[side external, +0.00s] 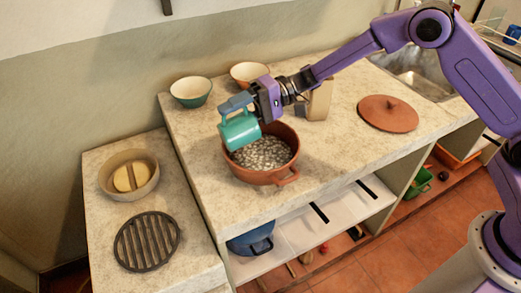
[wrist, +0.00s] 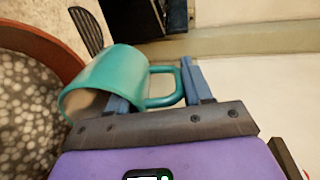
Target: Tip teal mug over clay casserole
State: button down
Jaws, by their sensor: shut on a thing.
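The teal mug (side external: 240,131) is held by my gripper (side external: 236,103) above the left rim of the clay casserole (side external: 265,177). In the wrist view the mug (wrist: 128,75) lies tilted on its side, with its mouth toward the lower left and its handle toward the right. My gripper (wrist: 155,95) is shut on the mug, with blue fingers at its wall and handle. The casserole holds many small pale grey pieces. Its reddish rim (wrist: 62,42) and contents show at the left in the wrist view. The inside of the mug is mostly hidden.
A clay lid (side external: 388,113) lies to the right on the counter. Two bowls, green (side external: 191,91) and orange (side external: 249,74), stand behind. A tan block-like container (side external: 319,100) stands close behind the casserole. A tan dish (side external: 128,176) and black trivet (side external: 147,241) are at left.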

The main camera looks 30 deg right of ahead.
aim_at(220, 128)
jog(key=a+h, duration=0.1)
jog(key=a, duration=0.1)
jog(key=shift+a+f+h, duration=0.35)
jog(key=shift+h, duration=0.05)
jog(key=shift+a+r+h, duration=0.35)
jog(key=shift+a+h, duration=0.15)
jog(key=shift+h, duration=0.3)
jog(key=a+f+h+b, duration=0.3)
jog(key=a+f+h, duration=0.2)
jog(key=a+h, duration=0.3)
jog(key=shift+s+t+h, duration=0.2)
jog(key=shift+t+h, duration=0.1)
jog(key=shift+h, duration=1.8)
jog(key=shift+a, duration=0.1)
